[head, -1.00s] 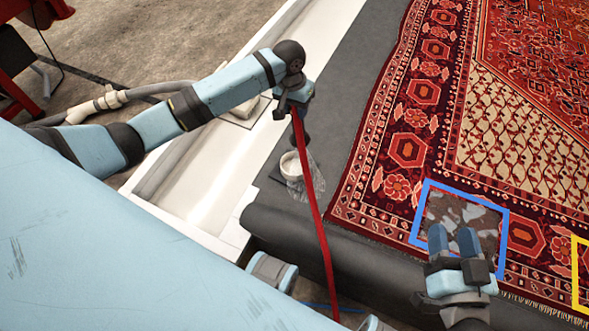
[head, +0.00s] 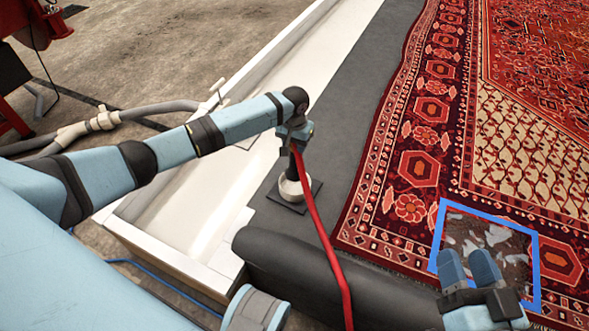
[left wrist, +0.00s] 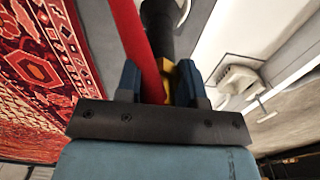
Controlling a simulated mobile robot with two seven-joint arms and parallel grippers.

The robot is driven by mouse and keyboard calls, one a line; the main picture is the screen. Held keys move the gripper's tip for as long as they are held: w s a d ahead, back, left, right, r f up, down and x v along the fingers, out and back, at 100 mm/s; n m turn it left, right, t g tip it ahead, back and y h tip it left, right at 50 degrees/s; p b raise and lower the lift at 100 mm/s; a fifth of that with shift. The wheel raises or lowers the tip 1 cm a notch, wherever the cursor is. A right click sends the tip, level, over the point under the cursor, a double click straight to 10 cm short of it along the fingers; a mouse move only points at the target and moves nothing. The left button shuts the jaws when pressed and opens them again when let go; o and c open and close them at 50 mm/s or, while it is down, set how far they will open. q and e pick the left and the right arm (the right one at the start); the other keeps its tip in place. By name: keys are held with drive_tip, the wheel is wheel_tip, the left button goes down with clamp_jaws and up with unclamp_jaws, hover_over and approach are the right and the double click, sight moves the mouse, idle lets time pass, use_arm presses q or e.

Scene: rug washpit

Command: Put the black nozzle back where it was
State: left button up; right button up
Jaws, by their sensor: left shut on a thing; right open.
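My left gripper (head: 294,138) is shut on the black nozzle (head: 292,166), which points down with the red hose (head: 318,220) trailing from it. The nozzle's lower end meets the mouth of a white round holder (head: 291,191) on a dark square base. I cannot tell how far inside the tip is. In the left wrist view the black nozzle (left wrist: 160,25) and its yellow part (left wrist: 168,76) show between the fingers, beside the red hose (left wrist: 128,32). My right gripper (head: 470,270) is open and empty over the blue frame's near left part.
The patterned red rug (head: 420,150) lies on the right, with a blue square frame (head: 537,262) around a stained patch. A white trough (head: 225,170) runs along the left of the dark grey surface (head: 335,120). A grey hose (head: 150,108) lies beyond the trough.

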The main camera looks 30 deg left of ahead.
sight(294, 163)
use_arm(q)
wheel_tip(294, 163, down, 4)
drive_tip(key=shift+r+b, duration=0.1)
drive_tip(key=shift+b, duration=0.5)
wheel_tip(294, 163, down, 4)
drive_tip(key=shift+r+b, duration=0.1)
drive_tip(key=shift+b, duration=0.8)
use_arm(e)
drive_tip(key=f, duration=0.2)
drive_tip(key=f+n+g, duration=0.1)
drive_tip(key=shift+w+f, duration=0.2)
drive_tip(key=shift+f, duration=0.2)
use_arm(q)
drive_tip(key=o, duration=0.9)
drive_tip(key=shift+o, duration=0.2)
